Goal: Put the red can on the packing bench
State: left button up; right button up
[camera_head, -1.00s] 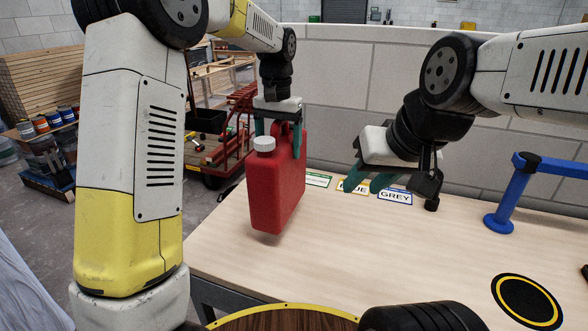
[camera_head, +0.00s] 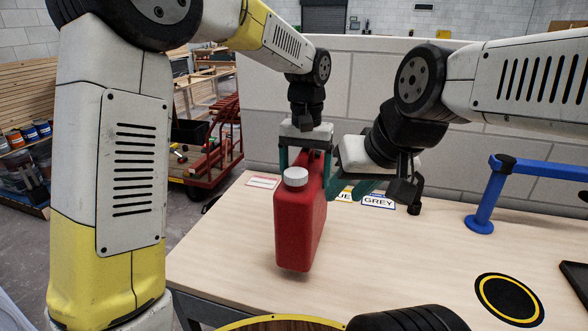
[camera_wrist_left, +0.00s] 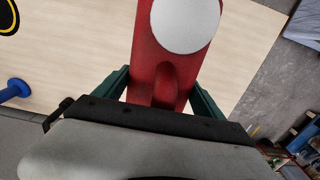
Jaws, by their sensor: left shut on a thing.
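The red can (camera_head: 298,225), with a white cap (camera_head: 295,177), is upright in the head view. My left gripper (camera_head: 305,158) is shut on its top handle from above. The can is over the packing bench (camera_head: 400,265); I cannot tell whether its base touches the top. In the left wrist view the can (camera_wrist_left: 155,75) sits between the green fingers, its cap towards the camera. My right gripper (camera_head: 352,188) is open and empty, just right of the can in the head view.
A blue barrier post (camera_head: 481,215), a black disc with a yellow ring (camera_head: 508,300) and a dark tray (camera_head: 577,276) are at the right. The front middle is clear.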

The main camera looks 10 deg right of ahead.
pick_arm(q)
jog(key=shift+s+d, duration=0.25)
jog(key=shift+d, duration=0.1)
jog(key=shift+f, duration=1.7)
jog(key=o, duration=2)
jog(key=shift+f, duration=0.2)
jog(key=shift+o, duration=0.2)
